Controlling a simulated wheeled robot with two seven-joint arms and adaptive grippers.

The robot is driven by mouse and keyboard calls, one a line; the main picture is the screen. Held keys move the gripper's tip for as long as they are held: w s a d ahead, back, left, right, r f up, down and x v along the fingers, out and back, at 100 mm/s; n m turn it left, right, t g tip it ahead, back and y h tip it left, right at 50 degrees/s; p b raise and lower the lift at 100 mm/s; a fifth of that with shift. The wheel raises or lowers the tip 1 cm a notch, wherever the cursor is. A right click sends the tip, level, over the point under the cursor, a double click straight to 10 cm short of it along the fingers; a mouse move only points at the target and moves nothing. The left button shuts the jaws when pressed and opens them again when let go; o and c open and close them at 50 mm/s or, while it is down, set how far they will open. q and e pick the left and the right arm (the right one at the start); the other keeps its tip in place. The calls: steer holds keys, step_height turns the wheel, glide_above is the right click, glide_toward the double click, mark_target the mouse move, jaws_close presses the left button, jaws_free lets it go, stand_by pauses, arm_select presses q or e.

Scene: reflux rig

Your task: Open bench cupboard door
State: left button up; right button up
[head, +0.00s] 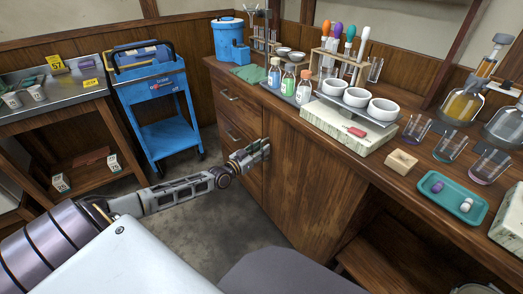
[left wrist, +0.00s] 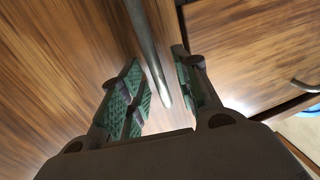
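The bench cupboard door (head: 305,190) is a brown wooden panel below the bench top, and it looks closed. It also fills much of the left wrist view (left wrist: 60,70). Its handle (left wrist: 150,50) is a grey metal bar in the left wrist view; in the head view my gripper hides it. My left gripper (head: 262,150) is at the door's left edge. In the left wrist view its green-padded fingers (left wrist: 163,97) are spread apart, with the bar's end between them. I cannot tell whether either finger touches the bar. My right gripper is not in view.
Drawers with metal handles (head: 229,95) are left of the door; one handle (left wrist: 305,86) shows in the left wrist view. The bench top carries bottles, white bowls (head: 356,97), beakers and a teal tray (head: 449,206). A blue cart (head: 160,110) stands left. The floor before the door is clear.

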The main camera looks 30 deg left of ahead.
arm_select(q)
steer(key=shift+w+d, duration=0.1)
steer(key=shift+w, duration=0.2)
jaws_close()
stand_by(0.4)
